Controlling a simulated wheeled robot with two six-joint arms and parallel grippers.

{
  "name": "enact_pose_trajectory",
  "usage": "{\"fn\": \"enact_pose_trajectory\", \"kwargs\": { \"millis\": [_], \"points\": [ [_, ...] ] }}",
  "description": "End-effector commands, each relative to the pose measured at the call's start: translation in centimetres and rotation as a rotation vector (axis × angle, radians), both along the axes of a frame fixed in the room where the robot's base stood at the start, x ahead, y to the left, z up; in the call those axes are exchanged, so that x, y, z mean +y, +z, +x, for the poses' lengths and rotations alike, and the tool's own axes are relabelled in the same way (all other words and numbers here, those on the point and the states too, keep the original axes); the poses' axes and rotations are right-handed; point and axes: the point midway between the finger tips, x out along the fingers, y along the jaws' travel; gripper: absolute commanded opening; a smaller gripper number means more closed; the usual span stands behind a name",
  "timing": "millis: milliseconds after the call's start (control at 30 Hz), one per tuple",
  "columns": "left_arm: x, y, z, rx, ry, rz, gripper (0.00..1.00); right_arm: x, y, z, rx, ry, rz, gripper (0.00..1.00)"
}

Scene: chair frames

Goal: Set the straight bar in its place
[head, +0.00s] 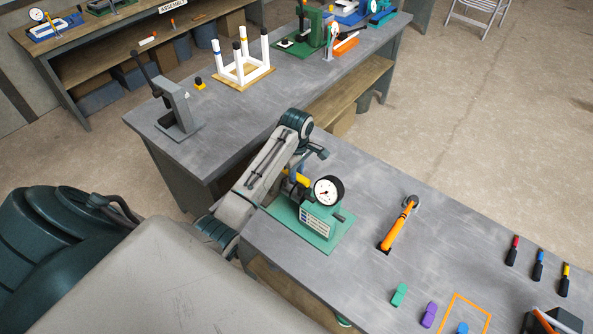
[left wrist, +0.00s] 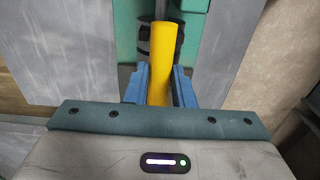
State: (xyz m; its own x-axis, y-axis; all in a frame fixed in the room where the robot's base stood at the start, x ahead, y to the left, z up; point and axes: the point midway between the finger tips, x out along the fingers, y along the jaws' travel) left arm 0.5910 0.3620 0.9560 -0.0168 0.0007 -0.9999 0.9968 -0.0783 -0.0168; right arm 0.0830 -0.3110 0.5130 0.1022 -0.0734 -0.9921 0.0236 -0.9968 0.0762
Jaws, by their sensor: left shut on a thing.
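My left gripper (head: 297,176) is behind the green gauge stand (head: 322,222) on the near bench. In the left wrist view its blue fingers (left wrist: 159,88) are shut on a yellow cylindrical handle (left wrist: 160,65). The handle's far end meets a dark round part above the green base. Only a little yellow shows in the head view, beside the round white dial (head: 328,191). A white chair frame (head: 241,71) with upright legs and coloured bands stands on a wooden board on the far bench. I cannot tell which piece is the straight bar. My right gripper is not in view.
An orange tool (head: 400,226) lies right of the gauge stand. Green (head: 399,295) and purple (head: 429,314) blocks lie near an orange outline (head: 459,307). Several small dark-handled tools lie at right. A grey lever press (head: 178,112) stands at the far bench's left end.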

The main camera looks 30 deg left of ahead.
Motion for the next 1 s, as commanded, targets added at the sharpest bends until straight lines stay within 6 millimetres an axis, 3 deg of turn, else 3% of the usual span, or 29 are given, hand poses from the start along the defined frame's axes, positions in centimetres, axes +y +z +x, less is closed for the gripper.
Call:
{"fn": "enact_pose_trajectory", "kwargs": {
  "millis": [467,1000],
  "points": [
    [0.0,-0.1,0.0,0.0,0.0,0.0,0.0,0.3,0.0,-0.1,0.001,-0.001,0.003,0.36],
    [0.0,-1.9,0.0,0.001,0.0,0.0,0.0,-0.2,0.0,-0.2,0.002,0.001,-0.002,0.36]
  ]
}}
